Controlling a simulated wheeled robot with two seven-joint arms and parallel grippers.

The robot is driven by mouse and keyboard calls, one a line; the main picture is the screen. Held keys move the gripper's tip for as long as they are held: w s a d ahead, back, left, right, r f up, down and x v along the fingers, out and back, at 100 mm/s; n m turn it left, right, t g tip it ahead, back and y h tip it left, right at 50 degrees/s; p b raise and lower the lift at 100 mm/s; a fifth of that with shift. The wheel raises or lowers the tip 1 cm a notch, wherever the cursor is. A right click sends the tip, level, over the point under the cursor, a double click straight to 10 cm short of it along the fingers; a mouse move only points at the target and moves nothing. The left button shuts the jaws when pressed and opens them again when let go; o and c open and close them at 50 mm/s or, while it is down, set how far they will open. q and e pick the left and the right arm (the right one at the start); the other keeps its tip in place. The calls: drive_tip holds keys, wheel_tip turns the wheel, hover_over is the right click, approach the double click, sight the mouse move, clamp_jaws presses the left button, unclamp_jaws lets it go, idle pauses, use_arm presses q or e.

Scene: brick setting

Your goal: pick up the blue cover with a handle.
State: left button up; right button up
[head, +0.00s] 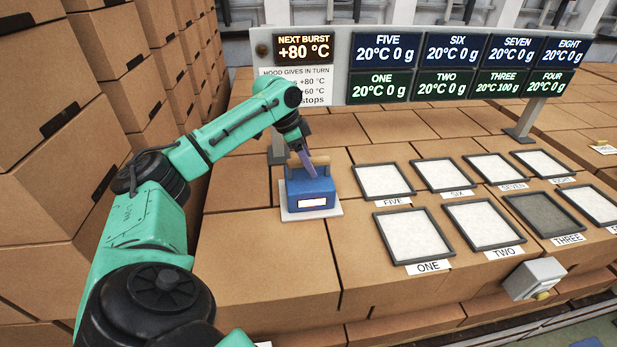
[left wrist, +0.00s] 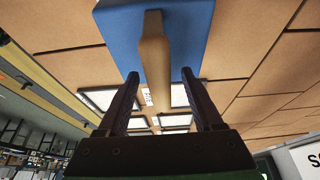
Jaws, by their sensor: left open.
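The blue cover (head: 311,188) sits on a white plate (head: 312,214) on the brown brick-like surface, left of the trays. Its tan handle (head: 294,161) stands on top and is partly behind my left gripper (head: 308,169) in the head view. In the left wrist view, the blue cover (left wrist: 187,32) is close ahead and its tan handle (left wrist: 153,58) reaches down between the two fingers of my left gripper (left wrist: 165,92). The fingers are open, with a gap on each side of the handle. My right gripper is not in view.
Several trays, labelled ONE (head: 413,235), TWO (head: 484,224) and so on, stand right of the cover; tray THREE (head: 545,214) is dark inside. A display board (head: 340,80) stands behind. Stacked brown boxes (head: 95,75) rise at left. The surface before the cover is clear.

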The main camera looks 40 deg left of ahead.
use_arm(q)
clamp_jaws()
idle(1.4)
drive_tip(key=shift+r, duration=0.25)
drive_tip(key=shift+w+f, duration=0.1)
drive_tip(key=shift+w, duration=0.05)
